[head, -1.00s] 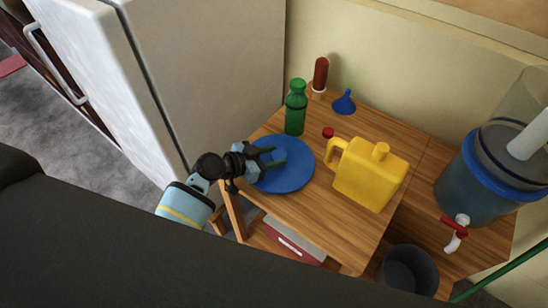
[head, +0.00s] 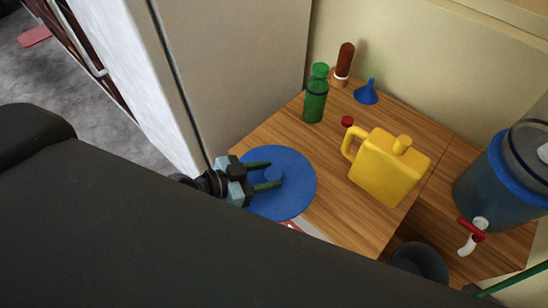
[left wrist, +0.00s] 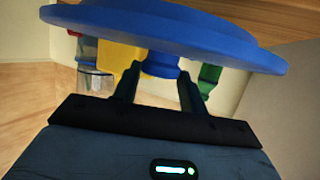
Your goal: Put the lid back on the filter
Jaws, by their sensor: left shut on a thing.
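The blue round lid (head: 297,195) is in the grip of my left gripper (head: 273,174), whose fingers close on its small central knob. It appears held above the table's left front part, overlapping the table edge in the picture. In the left wrist view the lid (left wrist: 170,28) spans the top, with its knob (left wrist: 160,66) between the fingers. My right gripper is not in view.
A yellow jug (head: 388,168) stands on the wooden table (head: 345,215) between lid and filter. A green bottle (head: 316,95), red cap (head: 347,121), blue funnel (head: 367,92) and brown-red bottle (head: 344,62) stand behind. A dark bucket (head: 420,262) is below; a fridge (head: 240,60) is at left.

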